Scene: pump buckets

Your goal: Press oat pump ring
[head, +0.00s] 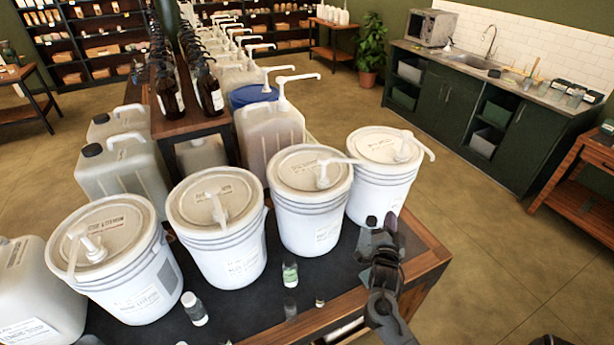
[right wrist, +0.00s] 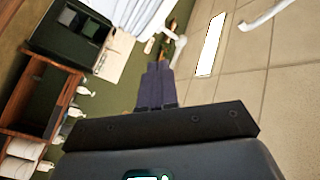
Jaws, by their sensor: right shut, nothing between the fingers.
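Several white pump buckets stand in a row on the dark tabletop: a far-left one (head: 125,292), a second (head: 230,260), a third (head: 300,230) and a far-right one (head: 372,193). Each lid carries a white pump with a spout; the labels are too small to tell which is oat. My right gripper (head: 380,222) is shut and empty, in front of the far-right bucket and below its lid pump (head: 405,150). The shut fingers (right wrist: 160,75) also show in the right wrist view, with nothing between them. My left gripper is out of view.
Large jugs (head: 122,165) and a blue-lidded container (head: 252,96) stand behind. The table's wooden edge (head: 425,255) is near my right gripper; the floor beyond is clear.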

